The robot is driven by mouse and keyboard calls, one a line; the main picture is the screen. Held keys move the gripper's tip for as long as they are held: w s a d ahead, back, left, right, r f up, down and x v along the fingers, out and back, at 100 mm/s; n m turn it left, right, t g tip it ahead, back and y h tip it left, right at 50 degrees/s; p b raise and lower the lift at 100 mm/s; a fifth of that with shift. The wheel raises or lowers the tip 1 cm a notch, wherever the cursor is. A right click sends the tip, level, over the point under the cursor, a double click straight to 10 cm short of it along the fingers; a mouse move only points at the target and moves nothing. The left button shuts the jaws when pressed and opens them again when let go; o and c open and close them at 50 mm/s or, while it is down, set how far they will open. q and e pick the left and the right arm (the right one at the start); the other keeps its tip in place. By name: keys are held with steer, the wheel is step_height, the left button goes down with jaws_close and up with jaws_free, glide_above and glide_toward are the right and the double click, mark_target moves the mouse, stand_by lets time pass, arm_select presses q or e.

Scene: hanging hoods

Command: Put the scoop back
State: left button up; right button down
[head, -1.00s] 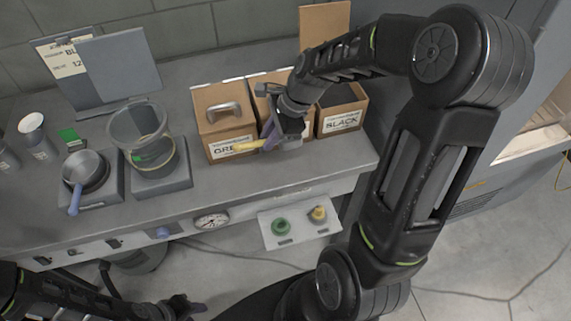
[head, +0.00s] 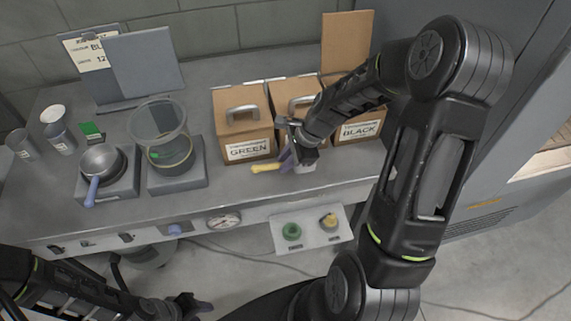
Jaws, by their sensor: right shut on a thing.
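My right gripper (head: 290,156) is shut on the scoop (head: 267,167), whose yellow handle sticks out to the left. It is low in front of the middle box (head: 290,92). A pale grey part beside the fingers may be the scoop's bowl; the gripper partly hides it. I cannot tell whether the scoop touches the counter. The GREEN box (head: 246,134) stands left with its lid on. The BLACK box (head: 361,130) stands right, and a brown panel, perhaps its lid, stands upright behind it. My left gripper (head: 196,304) is low at the bottom; its opening is unclear.
A pan (head: 101,160) with a blue handle and a clear vessel (head: 158,123) stand on grey units at the left. A shelf (head: 318,240) with green and yellow knobs projects below the counter front.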

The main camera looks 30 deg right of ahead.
steer(key=shift+f, duration=1)
steer(key=shift+f, duration=0.15)
steer(key=c, duration=1.4)
jaws_free()
steer(key=shift+o, duration=0.2)
steer(key=v, duration=1.2)
